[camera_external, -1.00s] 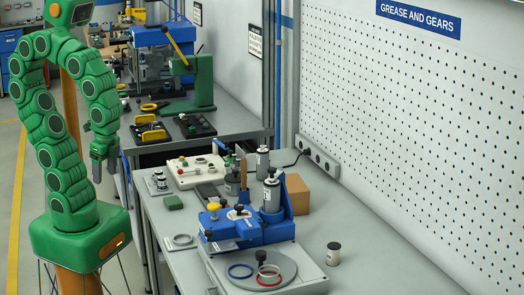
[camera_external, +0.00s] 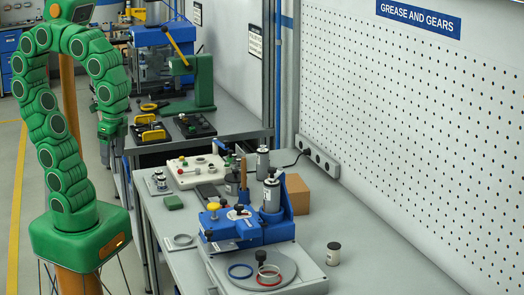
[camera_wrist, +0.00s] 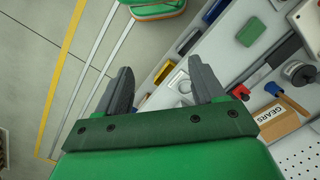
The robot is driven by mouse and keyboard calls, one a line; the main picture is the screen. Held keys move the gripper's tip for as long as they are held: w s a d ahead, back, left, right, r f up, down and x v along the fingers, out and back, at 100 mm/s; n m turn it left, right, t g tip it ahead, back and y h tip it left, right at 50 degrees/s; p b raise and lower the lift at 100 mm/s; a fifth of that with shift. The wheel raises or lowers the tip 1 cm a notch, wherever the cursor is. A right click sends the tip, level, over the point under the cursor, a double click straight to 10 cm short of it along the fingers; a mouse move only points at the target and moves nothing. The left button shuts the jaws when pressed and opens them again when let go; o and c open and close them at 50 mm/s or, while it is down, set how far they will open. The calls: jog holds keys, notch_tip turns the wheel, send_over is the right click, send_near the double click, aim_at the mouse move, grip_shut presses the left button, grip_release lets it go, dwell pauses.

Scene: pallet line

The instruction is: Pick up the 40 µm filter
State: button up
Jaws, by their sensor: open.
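I cannot tell which item is the 40 µm filter, as no such label is readable. Small jars (camera_external: 160,183) stand at the bench's left edge. My gripper (camera_external: 106,150) hangs left of the benches, pointing down, away from all these. In the wrist view my gripper (camera_wrist: 161,72) has its fingers spread, with nothing held between them.
The blue device (camera_external: 250,228) takes up the bench's middle, with a cardboard box (camera_external: 297,195) behind it. A white control box (camera_external: 195,171) and a green block (camera_external: 173,202) sit farther back. A perforated wall panel (camera_external: 420,110) bounds the right side. The bench's front right is mostly clear.

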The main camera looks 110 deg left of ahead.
aim_at(334, 245)
jog(key=w+a+r+n+t+y, duration=0.1)
jog(key=w+a+r, duration=0.1)
jog(key=w, duration=0.9)
jog(key=w+a+r+n, duration=0.1)
jog(key=w+r+n, duration=0.15)
jog(key=w, duration=0.85)
jog(key=w+a+r+n+t+y, duration=0.1)
jog(key=w+a+r, duration=0.15)
jog(key=w, duration=0.75)
jog(key=w+a+f+n, duration=0.1)
jog(key=w+a+f, duration=0.1)
jog(key=w, duration=0.8)
jog(key=w+a+f+n+t, duration=0.1)
jog(key=w+f, duration=0.3)
jog(key=w, duration=0.7)
jog(key=w+a+f+n+t+y, duration=0.1)
jog(key=w+a+f+n, duration=0.1)
jog(key=w, duration=0.8)
jog(key=shift+w+a+f+n, duration=0.4)
jog(key=shift+a+n, duration=0.35)
jog(key=shift+a, duration=0.3)
jog(key=shift+f, duration=0.1)
